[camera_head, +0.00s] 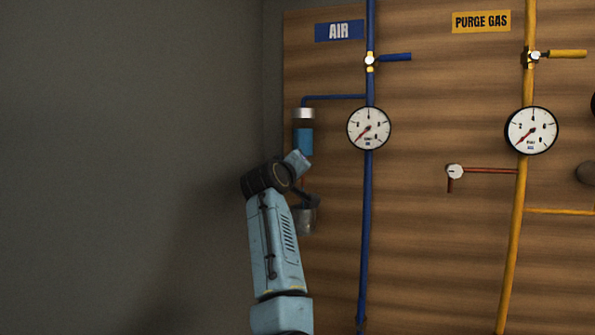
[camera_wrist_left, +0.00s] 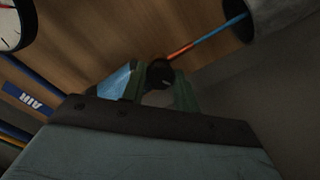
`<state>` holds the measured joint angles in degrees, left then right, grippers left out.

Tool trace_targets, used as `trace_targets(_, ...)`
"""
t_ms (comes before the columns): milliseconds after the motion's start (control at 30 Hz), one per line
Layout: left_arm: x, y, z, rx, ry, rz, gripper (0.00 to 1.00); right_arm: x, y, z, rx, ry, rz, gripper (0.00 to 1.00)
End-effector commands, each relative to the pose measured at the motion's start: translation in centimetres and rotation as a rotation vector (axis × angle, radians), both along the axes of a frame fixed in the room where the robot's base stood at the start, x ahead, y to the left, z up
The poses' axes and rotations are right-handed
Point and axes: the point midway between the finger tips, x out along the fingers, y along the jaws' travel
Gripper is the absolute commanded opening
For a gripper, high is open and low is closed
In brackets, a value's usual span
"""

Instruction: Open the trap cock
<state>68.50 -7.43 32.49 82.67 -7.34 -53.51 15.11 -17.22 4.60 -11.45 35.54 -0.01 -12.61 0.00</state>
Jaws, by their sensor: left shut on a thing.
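The trap on the AIR line has a silver cap and a blue bowl (camera_head: 303,140), left of the blue pipe. Part of the blue bowl (camera_wrist_left: 114,82) also shows in the left wrist view. My left gripper (camera_wrist_left: 160,88) is at the trap's underside, its two fingers shut on a dark round piece, which looks like the trap cock (camera_wrist_left: 159,72). In the head view my wrist hides the cock and most of the fingers. A thin red and blue drain tube (camera_wrist_left: 202,40) runs from the cock toward a grey cup (camera_head: 304,222). My right gripper is not in view.
The blue AIR pipe (camera_head: 366,220) with its gauge (camera_head: 369,128) and blue-handled valve (camera_head: 395,57) stands right of the trap. The yellow purge gas pipe (camera_head: 515,220) is farther right. A grey wall (camera_head: 130,150) lies left.

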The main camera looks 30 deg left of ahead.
Motion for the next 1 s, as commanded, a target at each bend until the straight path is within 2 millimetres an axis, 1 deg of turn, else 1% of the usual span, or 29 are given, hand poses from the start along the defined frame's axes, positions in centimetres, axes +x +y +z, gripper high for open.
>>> trace_targets(33,0.0,0.01,-0.04,0.001,0.002,0.0,0.34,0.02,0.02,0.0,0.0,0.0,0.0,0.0)
trace_targets(167,0.0,0.0,-0.03,0.002,0.001,-0.001,0.51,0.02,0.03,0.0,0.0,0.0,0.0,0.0)
trace_targets(200,0.0,-0.01,-0.02,0.002,0.0,0.0,0.52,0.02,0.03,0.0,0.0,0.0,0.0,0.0)
trace_targets(800,-0.03,-0.1,0.32,0.008,-0.005,-0.002,0.52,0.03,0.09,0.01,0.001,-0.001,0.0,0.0)
trace_targets(933,-0.04,-0.08,0.34,0.058,0.006,-0.001,0.52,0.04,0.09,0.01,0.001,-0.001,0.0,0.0)
trace_targets(1000,-0.03,-0.12,0.34,0.116,0.02,-0.001,0.52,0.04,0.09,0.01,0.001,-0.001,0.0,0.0)
